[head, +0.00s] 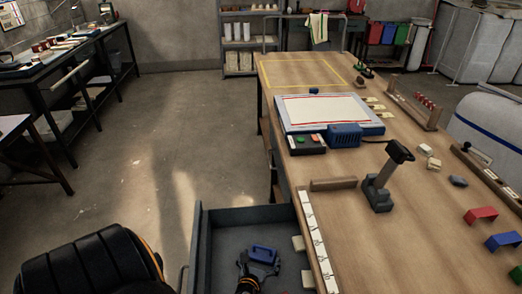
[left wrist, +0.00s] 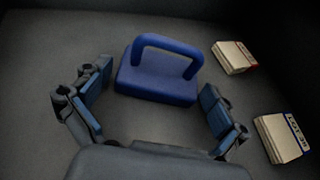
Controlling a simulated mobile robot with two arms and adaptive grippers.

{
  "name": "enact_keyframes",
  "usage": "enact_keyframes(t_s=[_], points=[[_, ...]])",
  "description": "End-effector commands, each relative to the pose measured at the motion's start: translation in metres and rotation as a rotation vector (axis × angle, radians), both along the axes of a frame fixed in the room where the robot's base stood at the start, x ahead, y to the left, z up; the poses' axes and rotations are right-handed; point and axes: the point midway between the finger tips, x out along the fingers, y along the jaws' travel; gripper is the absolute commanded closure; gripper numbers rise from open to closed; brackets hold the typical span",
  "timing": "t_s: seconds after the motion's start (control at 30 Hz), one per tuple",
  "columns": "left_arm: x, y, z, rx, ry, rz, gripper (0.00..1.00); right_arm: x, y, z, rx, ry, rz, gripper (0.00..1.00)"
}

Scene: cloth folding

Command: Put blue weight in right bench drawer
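The blue weight (head: 264,252) lies on the floor of the open bench drawer (head: 200,250). It is a blue block with a loop handle, upright, and it shows whole in the left wrist view (left wrist: 158,82). My left gripper (head: 260,264) is low inside the drawer, just on the near side of the weight. In the left wrist view its two blue-padded fingers are spread wide, one at each side of the weight, with visible gaps to it. It holds nothing. My right gripper is not in view.
Two cream label blocks, one (left wrist: 234,57) farther and one (left wrist: 282,137) nearer, lie at the drawer's right side. The drawer walls surround the gripper. The bench top (head: 425,250) above carries a lever tool (head: 378,190), a blue box (head: 345,134) and coloured brackets (head: 481,214).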

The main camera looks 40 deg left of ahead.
Motion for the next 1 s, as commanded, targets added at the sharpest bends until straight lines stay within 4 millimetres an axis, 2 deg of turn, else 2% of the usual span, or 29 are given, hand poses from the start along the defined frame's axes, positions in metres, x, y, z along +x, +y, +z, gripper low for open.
enact_keyframes(t_s=[0.4,0.53,0.8,1.0], points=[[-0.002,-0.001,0.005,-0.001,0.002,0.0,0.0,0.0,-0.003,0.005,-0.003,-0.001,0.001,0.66],[-0.02,-0.011,0.012,-0.002,0.002,0.0,0.0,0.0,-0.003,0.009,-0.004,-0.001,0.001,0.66],[-0.068,-0.037,0.034,-0.002,0.002,-0.001,0.0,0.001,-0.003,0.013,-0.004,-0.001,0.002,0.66],[-0.091,-0.05,0.045,0.0,0.001,0.0,0.0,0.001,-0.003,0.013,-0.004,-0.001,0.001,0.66]])
